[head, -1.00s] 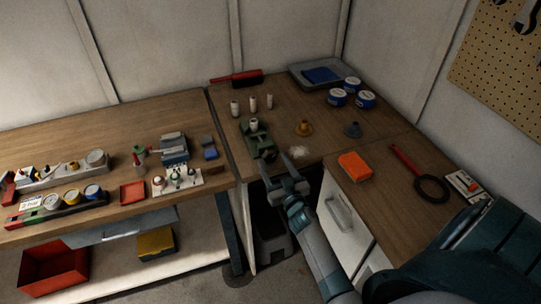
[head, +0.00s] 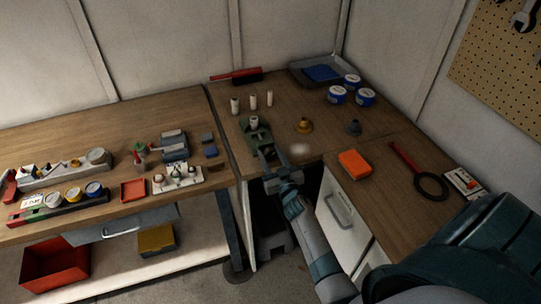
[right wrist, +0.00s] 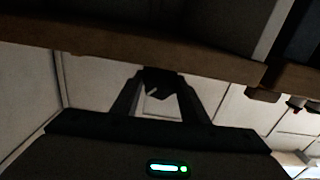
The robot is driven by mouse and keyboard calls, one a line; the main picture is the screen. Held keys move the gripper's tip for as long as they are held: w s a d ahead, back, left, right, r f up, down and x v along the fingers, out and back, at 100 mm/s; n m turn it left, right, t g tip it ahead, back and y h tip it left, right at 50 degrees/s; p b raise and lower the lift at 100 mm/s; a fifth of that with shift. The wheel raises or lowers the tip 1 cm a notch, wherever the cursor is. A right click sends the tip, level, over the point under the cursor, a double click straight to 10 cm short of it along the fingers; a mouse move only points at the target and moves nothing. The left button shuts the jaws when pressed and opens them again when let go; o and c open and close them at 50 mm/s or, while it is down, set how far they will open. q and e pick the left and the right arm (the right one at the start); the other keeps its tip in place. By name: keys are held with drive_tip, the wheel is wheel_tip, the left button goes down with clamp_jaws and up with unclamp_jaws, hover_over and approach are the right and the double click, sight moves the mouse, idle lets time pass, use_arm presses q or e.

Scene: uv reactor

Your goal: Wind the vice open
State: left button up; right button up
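The green vice (head: 258,138) stands near the front edge of the back bench, with a small white cylinder (head: 254,121) at its far end. My right gripper (head: 275,160) is at the near end of the vice, at the bench edge, with its fingers spread apart. In the right wrist view a dark part, seemingly the end of the vice screw or handle (right wrist: 157,80), shows between the fingertips; I cannot tell whether they touch it. The vice handle is mostly hidden in the head view. My left gripper is not in view.
White cylinders (head: 253,103) stand behind the vice. A brass funnel-like piece (head: 304,125) and a pale powdery patch (head: 299,149) lie to its right. The bench edge is close above the gripper.

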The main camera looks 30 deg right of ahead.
drive_tip(key=shift+n+b, duration=0.3)
drive_tip(key=shift+n, duration=0.5)
drive_tip(key=o, duration=1.1)
drive_tip(key=shift+c, duration=0.2)
drive_tip(key=shift+s, duration=0.1)
drive_tip(key=b+v, duration=0.4)
drive_tip(key=v, duration=1.3)
drive_tip(key=shift+s+b, duration=0.15)
drive_tip(key=shift+b, duration=0.15)
